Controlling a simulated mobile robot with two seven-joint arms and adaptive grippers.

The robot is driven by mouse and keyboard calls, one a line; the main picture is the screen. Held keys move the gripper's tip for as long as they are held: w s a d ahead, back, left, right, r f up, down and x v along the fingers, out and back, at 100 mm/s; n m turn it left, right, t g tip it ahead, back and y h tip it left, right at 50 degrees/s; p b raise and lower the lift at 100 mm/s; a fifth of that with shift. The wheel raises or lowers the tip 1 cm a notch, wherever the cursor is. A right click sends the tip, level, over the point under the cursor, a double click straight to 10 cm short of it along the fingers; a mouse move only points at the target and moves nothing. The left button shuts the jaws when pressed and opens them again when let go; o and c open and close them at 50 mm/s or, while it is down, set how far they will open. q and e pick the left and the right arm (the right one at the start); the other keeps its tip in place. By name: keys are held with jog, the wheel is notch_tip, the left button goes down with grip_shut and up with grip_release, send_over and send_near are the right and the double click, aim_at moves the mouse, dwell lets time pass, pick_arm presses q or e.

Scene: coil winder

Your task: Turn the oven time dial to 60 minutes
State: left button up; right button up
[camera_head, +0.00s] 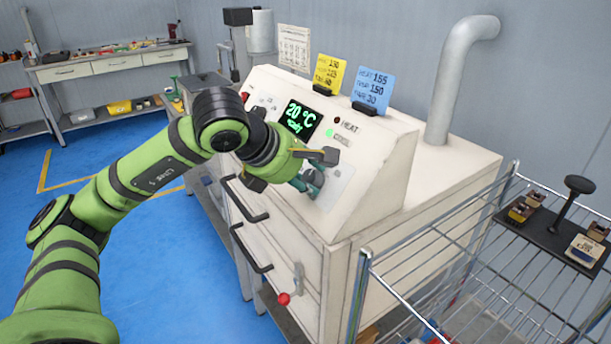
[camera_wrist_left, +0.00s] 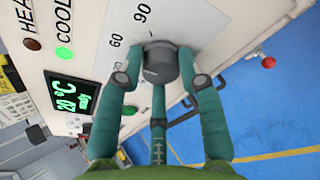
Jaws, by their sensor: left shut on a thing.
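The oven (camera_head: 400,190) is a cream cabinet with a sloped control panel. Its dark round time dial (camera_wrist_left: 160,62) shows in the left wrist view on a pale scale plate (camera_wrist_left: 188,25), with the marks 60 and 90 readable beside it. My left gripper (camera_head: 312,180) is at the panel's lower right, and its teal fingers (camera_wrist_left: 162,85) are shut around the dial. In the head view the gripper hides most of the dial. I cannot tell which mark the dial points to. My right gripper is in neither view.
The display (camera_head: 299,117) reads 20 °C. The COOL lamp (camera_head: 329,132) glows green; the HEAT lamp (camera_head: 337,120) is dark. Yellow (camera_head: 329,72) and blue (camera_head: 372,88) cards stand on top. Door handles (camera_head: 250,248) stick out below the panel. A wire rack (camera_head: 440,270) stands at right.

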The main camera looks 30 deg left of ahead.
pick_arm(q)
jog(key=shift+r, duration=0.15)
jog(key=o, duration=1.1)
jog(key=shift+d, duration=0.2)
jog(key=v, duration=1.2)
